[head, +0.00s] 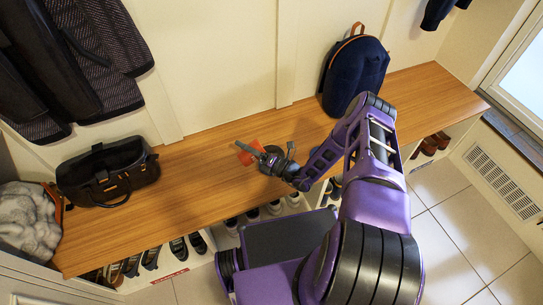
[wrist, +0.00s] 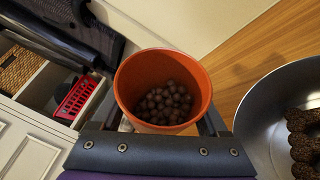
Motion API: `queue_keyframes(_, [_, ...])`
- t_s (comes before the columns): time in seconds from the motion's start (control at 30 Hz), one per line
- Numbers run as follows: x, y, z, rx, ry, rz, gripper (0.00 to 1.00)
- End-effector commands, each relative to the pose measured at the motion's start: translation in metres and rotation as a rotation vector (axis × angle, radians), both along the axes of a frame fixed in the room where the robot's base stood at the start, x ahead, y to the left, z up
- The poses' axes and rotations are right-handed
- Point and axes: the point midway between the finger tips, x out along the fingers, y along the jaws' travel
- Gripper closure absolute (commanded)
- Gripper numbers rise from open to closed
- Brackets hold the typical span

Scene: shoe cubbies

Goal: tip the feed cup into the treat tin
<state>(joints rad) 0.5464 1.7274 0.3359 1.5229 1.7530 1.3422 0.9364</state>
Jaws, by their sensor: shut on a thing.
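The feed cup is an orange cup (wrist: 130,82) holding many small round brown pellets. It sits between the fingers of my gripper (wrist: 163,115), which is shut on it, and it shows as a small orange shape in the head view (head: 247,152). The treat tin is a round grey metal tin (wrist: 255,115) at the right edge of the wrist view, cut off by the frame. Rough dark brown treats lie inside it. The cup is beside the tin, apart from it in the picture. In the head view my gripper (head: 260,150) is over the wooden bench and hides much around it.
The wooden bench top (head: 210,185) has clear room left of my gripper. A black handbag (head: 105,172) lies at the left, a navy backpack (head: 354,72) stands at the back right. Coats (head: 75,55) hang at the left. Shoes (head: 180,247) fill cubbies below.

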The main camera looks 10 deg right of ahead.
Motion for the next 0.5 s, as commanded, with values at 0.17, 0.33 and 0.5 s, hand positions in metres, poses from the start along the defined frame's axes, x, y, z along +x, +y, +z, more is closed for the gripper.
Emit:
queue_keyframes(0.17, [0.0003, -0.0004, 0.0017, 0.023, 0.006, 0.0, 0.84])
queue_keyframes(0.33, [0.0005, -0.0009, 0.0028, 0.045, 0.013, 0.001, 0.84])
queue_keyframes(0.5, [0.0012, -0.003, 0.0039, 0.066, 0.02, 0.0, 0.84])
